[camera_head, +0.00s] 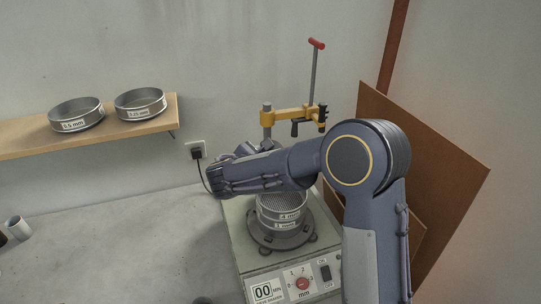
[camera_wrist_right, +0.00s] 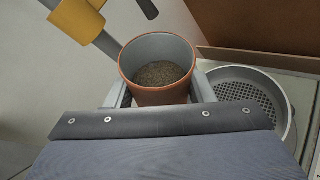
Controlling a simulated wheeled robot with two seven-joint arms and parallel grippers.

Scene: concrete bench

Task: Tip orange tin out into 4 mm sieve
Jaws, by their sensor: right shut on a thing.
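The orange tin (camera_wrist_right: 141,95) is in the right wrist view, with dark granular material inside and its mouth open towards the camera. My right gripper (camera_wrist_right: 160,92) is shut on it, one finger on each side. The 4 mm sieve (camera_head: 289,216) is the top of a stack on the shaker. Its perforated floor looks empty, and it also shows to the right of the tin in the right wrist view (camera_wrist_right: 287,126). My left gripper is out of view.
The shaker (camera_head: 240,252) has a dial and display in front. Its yellow clamp (camera_head: 290,115) with a red-handled rod stands behind the stack. Brown boards (camera_head: 440,165) lean at the right. Two sieves sit on the wall shelf (camera_head: 95,140).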

